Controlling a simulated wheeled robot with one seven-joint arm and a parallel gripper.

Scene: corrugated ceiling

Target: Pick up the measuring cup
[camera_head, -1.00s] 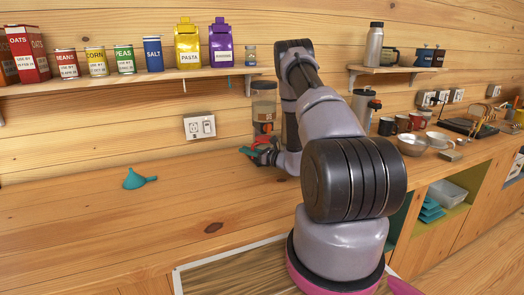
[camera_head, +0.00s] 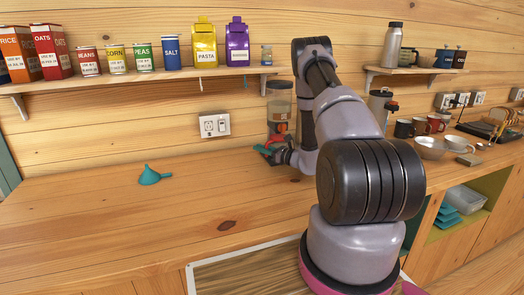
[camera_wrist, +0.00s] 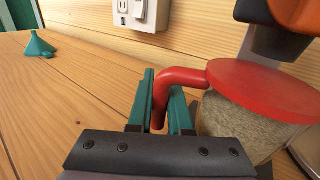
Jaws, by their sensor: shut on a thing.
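A red piece with a flat round top and a bent handle, which I take to be the measuring cup (camera_wrist: 262,88), is at the right of the wrist view. A pale, grainy round body shows under its top. My gripper (camera_wrist: 162,98) has its teal fingers shut on the red handle, one on each side. In the head view my gripper (camera_head: 266,151) is low over the counter near the wall, and a small bit of red shows beside it. My wrist hides most of the cup there.
A dispenser (camera_head: 279,104) with an orange part stands close behind my gripper. Mugs and a bowl (camera_head: 431,149) stand to the right. A shelf (camera_head: 130,77) of food packages is above.

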